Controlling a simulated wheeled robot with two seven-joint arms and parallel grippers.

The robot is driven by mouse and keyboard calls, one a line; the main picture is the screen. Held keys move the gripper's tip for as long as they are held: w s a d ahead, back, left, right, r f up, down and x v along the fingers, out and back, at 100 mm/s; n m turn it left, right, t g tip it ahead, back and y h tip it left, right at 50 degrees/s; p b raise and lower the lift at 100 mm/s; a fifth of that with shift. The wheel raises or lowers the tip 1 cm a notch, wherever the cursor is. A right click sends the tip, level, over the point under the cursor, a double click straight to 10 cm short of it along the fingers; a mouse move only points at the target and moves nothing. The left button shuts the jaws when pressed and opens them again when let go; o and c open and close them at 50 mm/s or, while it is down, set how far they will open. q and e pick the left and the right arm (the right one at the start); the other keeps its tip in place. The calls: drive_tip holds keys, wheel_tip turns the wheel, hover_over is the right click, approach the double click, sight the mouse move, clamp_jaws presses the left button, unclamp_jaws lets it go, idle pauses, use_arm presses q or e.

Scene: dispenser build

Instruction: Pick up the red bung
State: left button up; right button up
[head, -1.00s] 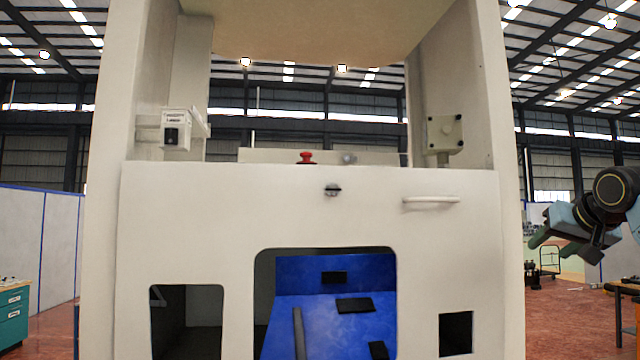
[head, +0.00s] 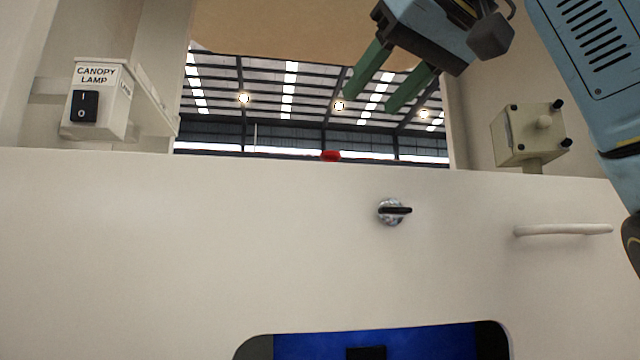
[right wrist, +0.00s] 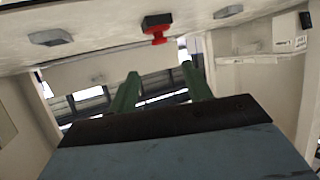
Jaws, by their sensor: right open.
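The red bung (head: 330,155) shows only as a small red top just above the upper edge of the white front panel; its lower part is hidden there. In the right wrist view, which looks upside down, the bung (right wrist: 156,32) shows on a dark base, beyond the fingertips and roughly between them sideways. My right gripper (head: 370,102) is open and empty, with two green fingers. It appears above and to the right of the bung in the head view, apart from it. My left gripper is not in view.
The white front panel (head: 200,240) carries a dark-handled knob (head: 393,211) and a white bar handle (head: 562,230). A canopy lamp switch box (head: 95,105) is at left, a beige box (head: 528,135) at right. The canopy (head: 270,25) spans above the opening.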

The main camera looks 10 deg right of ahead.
sight(332, 152)
drive_tip(key=x, duration=0.1)
drive_tip(key=p+x, duration=0.1)
drive_tip(key=x, duration=0.1)
drive_tip(key=shift+s+a+f, duration=0.1)
drive_tip(key=shift+s+a, duration=0.1)
drive_tip(key=shift+a, duration=0.05)
drive_tip(key=x, duration=0.3)
drive_tip(key=shift+w+f+p, duration=0.1)
drive_tip(key=shift+w+p, duration=0.2)
drive_tip(key=shift+w, duration=0.05)
drive_tip(key=shift+w+a+f+p, duration=0.15)
drive_tip(key=shift+w+f+p, duration=0.15)
drive_tip(key=shift+w, duration=0.1)
drive_tip(key=p+x, duration=0.1)
drive_tip(key=x, duration=0.2)
drive_tip(key=shift+w+f, duration=0.3)
drive_tip(key=shift+w, duration=0.05)
drive_tip(key=shift+w+a+f, duration=0.1)
drive_tip(key=shift+w+f, duration=0.05)
drive_tip(key=shift+w, duration=0.1)
drive_tip(key=shift+s, duration=0.2)
drive_tip(key=shift+c, duration=0.4)
drive_tip(key=shift+w, duration=0.1)
drive_tip(key=c, duration=1)
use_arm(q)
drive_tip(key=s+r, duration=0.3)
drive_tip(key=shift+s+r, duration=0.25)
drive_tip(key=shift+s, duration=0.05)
use_arm(e)
clamp_jaws()
